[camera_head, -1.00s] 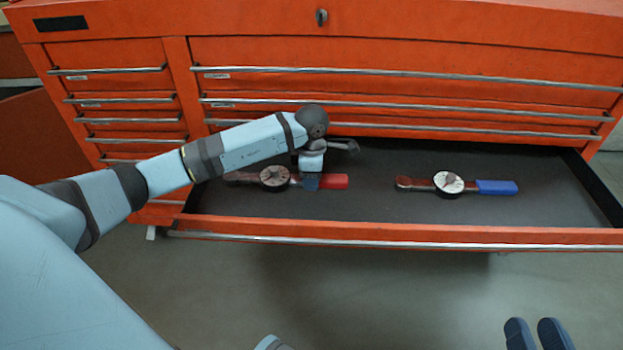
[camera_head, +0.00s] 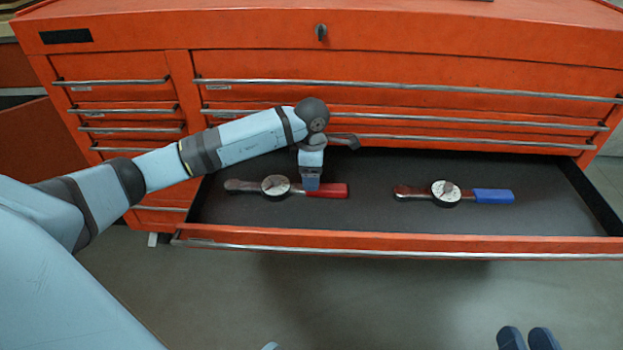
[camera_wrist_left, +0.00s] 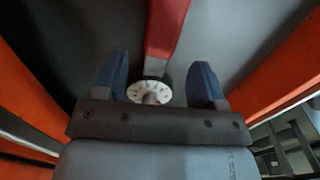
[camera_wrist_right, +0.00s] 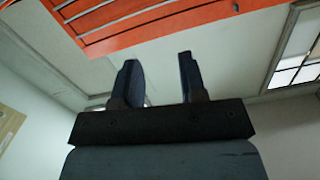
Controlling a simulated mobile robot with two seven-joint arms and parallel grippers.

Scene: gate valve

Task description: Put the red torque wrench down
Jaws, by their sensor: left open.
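The red torque wrench (camera_head: 328,191) lies flat in the open drawer, left of its middle, with a round white dial (camera_head: 275,186) and a dark head to the left. My left gripper (camera_head: 311,187) is over its red handle, close above or around it. In the left wrist view the fingers (camera_wrist_left: 158,85) are spread wide, and the red handle (camera_wrist_left: 166,22) and dial (camera_wrist_left: 150,92) show between them, apart from both fingers. My right gripper (camera_head: 525,338) is low at the right, outside the drawer. Its fingers are apart and empty in the right wrist view (camera_wrist_right: 158,82).
A blue-handled torque wrench (camera_head: 493,196) lies in the same drawer to the right, with bare drawer floor (camera_head: 370,200) between the two. The drawer's front edge (camera_head: 400,241) and the orange cabinet (camera_head: 400,45) bound the space.

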